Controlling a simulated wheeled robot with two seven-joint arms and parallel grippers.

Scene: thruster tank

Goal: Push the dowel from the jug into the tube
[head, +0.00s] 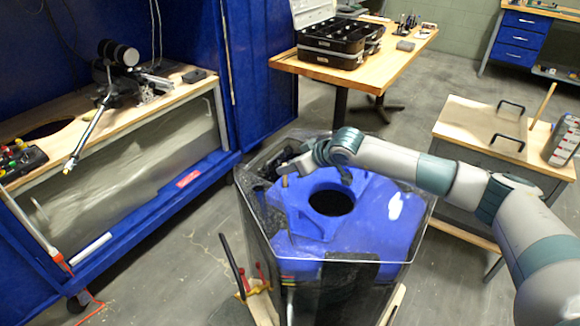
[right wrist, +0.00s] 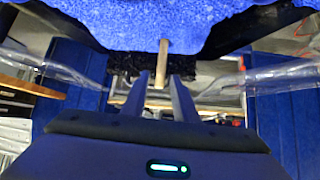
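My right gripper (head: 284,172) is over the left back part of the thruster tank, whose blue top (head: 372,238) has a round dark hole. A short wooden dowel (head: 285,181) shows just under the gripper. In the right wrist view the dowel (right wrist: 162,62) sits between the two fingers (right wrist: 160,88), which appear shut on it, and its free end overlaps the blue tank surface (right wrist: 150,18). I cannot make out the tube; the gripper and the dark corner may hide it. A grey jug-like container (head: 565,140) stands on the right bench. My left gripper is out of view.
A clear rim (head: 345,258) surrounds the tank top. Another wooden stick (head: 543,104) leans beside the container on the right bench (head: 465,115). A black toolbox (head: 335,48) stands on the back table. A blue cabinet with a workbench (head: 130,115) is at left.

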